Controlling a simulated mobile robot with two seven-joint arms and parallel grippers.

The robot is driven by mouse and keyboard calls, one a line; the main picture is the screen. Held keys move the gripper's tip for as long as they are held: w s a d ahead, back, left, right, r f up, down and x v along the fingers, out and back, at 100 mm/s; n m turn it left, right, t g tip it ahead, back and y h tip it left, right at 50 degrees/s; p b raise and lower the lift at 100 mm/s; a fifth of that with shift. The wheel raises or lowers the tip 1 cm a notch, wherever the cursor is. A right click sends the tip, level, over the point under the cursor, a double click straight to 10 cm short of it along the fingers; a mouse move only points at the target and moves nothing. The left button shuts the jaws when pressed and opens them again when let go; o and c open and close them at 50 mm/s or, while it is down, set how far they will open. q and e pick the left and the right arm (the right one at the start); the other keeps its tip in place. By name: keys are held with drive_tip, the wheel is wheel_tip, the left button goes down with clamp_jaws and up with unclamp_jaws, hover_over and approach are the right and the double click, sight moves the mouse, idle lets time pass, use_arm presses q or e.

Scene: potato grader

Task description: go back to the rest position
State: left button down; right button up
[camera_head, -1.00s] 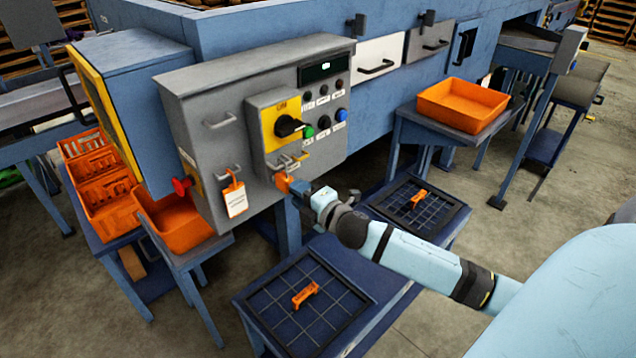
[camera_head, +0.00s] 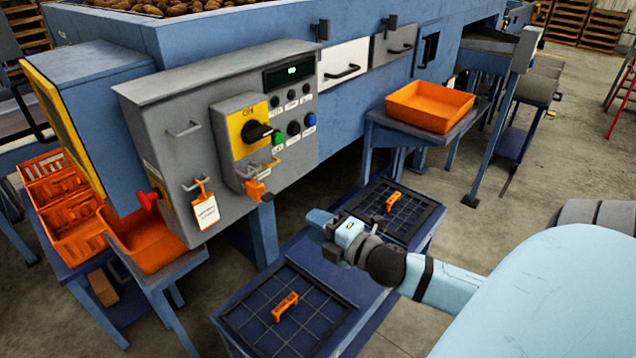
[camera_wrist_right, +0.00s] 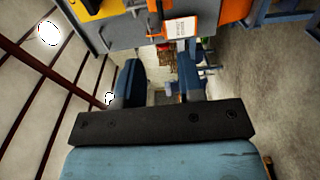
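My right gripper (camera_head: 318,226) is in front of the grey control panel (camera_head: 175,125), to the right of and apart from the orange lock piece (camera_head: 256,190) that hangs on the panel's lower edge. In the right wrist view the two blue fingers of my right gripper (camera_wrist_right: 160,78) stand apart with nothing between them. My left gripper is in neither view.
Two dark gridded mats (camera_head: 329,303) (camera_head: 433,210) lie on a low blue table below my right arm, each with an orange piece. An orange tray (camera_head: 430,108) stands on the right. An orange bin (camera_head: 150,262) stands at left. A white tag (camera_head: 206,213) hangs on the panel.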

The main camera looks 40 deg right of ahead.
idle(0.4)
drive_tip(key=s+a+f+m+g+p, duration=0.2)
drive_tip(key=s+a+f+m+g, duration=0.1)
drive_tip(key=s+a+f+m, duration=0.3)
drive_tip(key=s+a+f+m+g+y+p, duration=0.1)
drive_tip(key=s+a+f+m+g+p, duration=0.1)
drive_tip(key=s+a+f+m, duration=0.4)
drive_tip(key=a+f+m+g, duration=0.1)
drive_tip(key=a+f+m, duration=0.3)
drive_tip(key=a+f, duration=0.2)
wheel_tip(320, 180, down, 3)
drive_tip(key=shift+a+r+g+p, duration=0.2)
drive_tip(key=shift+g+p, duration=0.1)
drive_tip(key=shift+p, duration=0.1)
